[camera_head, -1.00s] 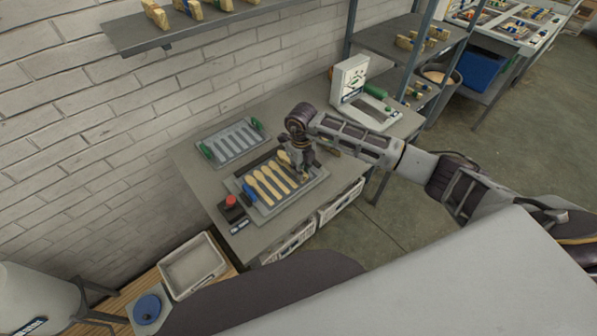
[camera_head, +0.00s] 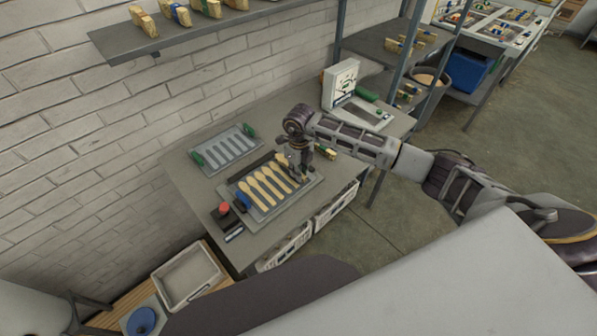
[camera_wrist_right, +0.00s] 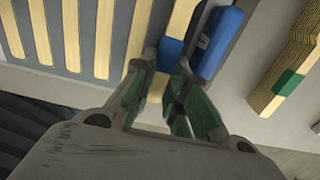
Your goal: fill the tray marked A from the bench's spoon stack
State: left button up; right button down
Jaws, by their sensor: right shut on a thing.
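A grey tray (camera_head: 263,216) with blue handles holds several pale wooden spoons (camera_head: 262,190) side by side in its slots. I cannot read a letter on it. My right gripper (camera_head: 304,175) is over this tray's right end. In the right wrist view, the gripper (camera_wrist_right: 170,92) is shut on a wooden spoon (camera_wrist_right: 182,22), with blue showing just beyond the fingertips. The held spoon lies beside the row of spoons (camera_wrist_right: 103,38) and close to the blue handle (camera_wrist_right: 220,42). My left gripper is not in view.
A second grey tray (camera_head: 226,170) with green handles and empty slots lies behind. A green-banded wooden piece (camera_wrist_right: 287,82) lies right of the spoon tray. A red button box (camera_head: 226,217) sits at the front left, and a white device (camera_head: 345,90) at the back right.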

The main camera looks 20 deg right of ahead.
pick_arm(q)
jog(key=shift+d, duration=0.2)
pick_arm(e)
jog(key=shift+r, duration=0.4)
jog(key=shift+r+p, duration=0.6)
jog(key=shift+p, duration=0.05)
jog(key=shift+r+p, duration=0.55)
jog(key=shift+r, duration=0.45)
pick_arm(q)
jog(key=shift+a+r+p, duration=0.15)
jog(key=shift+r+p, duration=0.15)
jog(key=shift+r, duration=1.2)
pick_arm(e)
jog(key=shift+r, duration=0.5)
